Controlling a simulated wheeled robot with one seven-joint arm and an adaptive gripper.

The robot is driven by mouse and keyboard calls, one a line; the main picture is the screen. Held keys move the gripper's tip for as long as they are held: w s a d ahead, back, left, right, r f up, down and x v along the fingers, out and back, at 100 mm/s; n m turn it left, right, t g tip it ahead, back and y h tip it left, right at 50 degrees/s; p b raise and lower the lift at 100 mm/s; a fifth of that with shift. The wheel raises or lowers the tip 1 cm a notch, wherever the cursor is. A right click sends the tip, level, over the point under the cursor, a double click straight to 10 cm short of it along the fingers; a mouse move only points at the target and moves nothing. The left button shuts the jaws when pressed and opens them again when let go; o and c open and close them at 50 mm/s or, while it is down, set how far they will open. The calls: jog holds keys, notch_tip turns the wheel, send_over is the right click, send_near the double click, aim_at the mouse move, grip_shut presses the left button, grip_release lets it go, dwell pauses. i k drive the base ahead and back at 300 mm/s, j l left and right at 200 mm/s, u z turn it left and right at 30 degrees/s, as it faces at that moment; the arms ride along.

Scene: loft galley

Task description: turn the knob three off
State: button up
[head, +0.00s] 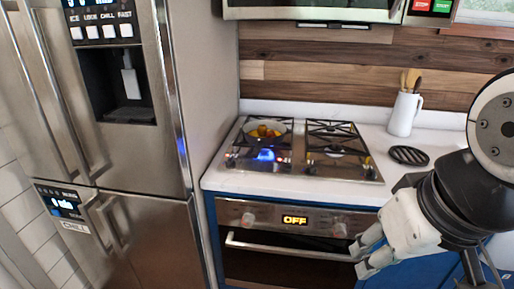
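A steel gas cooktop (297,172) is set in the white counter. A blue flame (265,155) burns at its front left burner. Small dark knobs seem to sit along the cooktop's front edge, but they are too small to tell their settings or which is knob three. A pan with orange-yellow food (266,130) stands on the back left burner. My gripper (365,254) is at the lower right, in front of the oven's right side and below the counter edge. Its fingers look apart, with nothing visible between them, and it is away from the cooktop.
The oven front (288,232) has two round knobs and a display reading OFF, above a bar handle. A steel fridge (130,170) stands at the left. A white utensil jug (404,112) and a dark round trivet (409,155) stand right of the cooktop. A microwave hangs above.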

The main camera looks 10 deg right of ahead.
aim_at(287, 166)
jog(key=i+l, duration=0.1)
jog(key=i, duration=0.5)
jog(key=i+l+u, duration=0.1)
jog(key=i, duration=0.45)
